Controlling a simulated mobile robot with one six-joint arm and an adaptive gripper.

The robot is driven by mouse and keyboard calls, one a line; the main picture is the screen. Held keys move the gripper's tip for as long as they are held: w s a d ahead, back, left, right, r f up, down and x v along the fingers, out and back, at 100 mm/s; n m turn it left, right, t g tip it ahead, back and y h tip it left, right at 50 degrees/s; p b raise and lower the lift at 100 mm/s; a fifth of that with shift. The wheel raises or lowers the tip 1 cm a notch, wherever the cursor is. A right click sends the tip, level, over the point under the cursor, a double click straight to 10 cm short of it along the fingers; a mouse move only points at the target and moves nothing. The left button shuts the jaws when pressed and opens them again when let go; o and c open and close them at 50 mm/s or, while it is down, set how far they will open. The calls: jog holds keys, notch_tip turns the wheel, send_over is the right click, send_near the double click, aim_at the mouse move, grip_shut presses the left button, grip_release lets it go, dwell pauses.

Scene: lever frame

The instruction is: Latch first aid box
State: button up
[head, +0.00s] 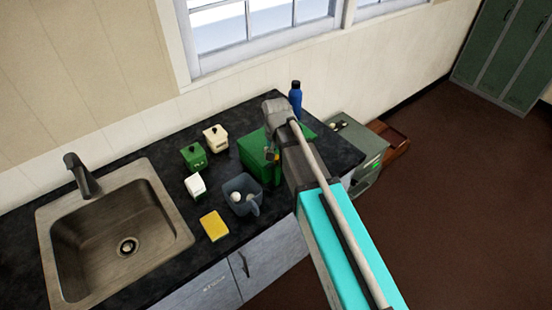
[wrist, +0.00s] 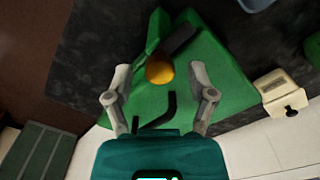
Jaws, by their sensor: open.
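The green first aid box (head: 254,160) stands on the dark counter, partly hidden behind my arm in the head view. In the wrist view the box (wrist: 225,75) fills the middle, with a dark bar ending in a round orange-yellow knob (wrist: 159,69). A dark bent piece (wrist: 157,113) lies nearer my palm. My gripper (wrist: 160,72) is open, with one finger on either side of the knob and apparent gaps at both sides. In the head view my gripper (head: 271,154) is small and over the box. I cannot tell whether the lid is fully closed.
Left of the box are a blue-grey mug (head: 241,194), a yellow sponge (head: 214,225), a white canister (head: 215,138) and a green canister (head: 194,156). A blue bottle (head: 295,97) stands behind. The sink (head: 110,235) is far left.

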dwell(0.3)
grip_shut()
jog(key=shift+m, duration=0.5)
jog(key=m, duration=1.2)
jog(key=shift+m, duration=2.6)
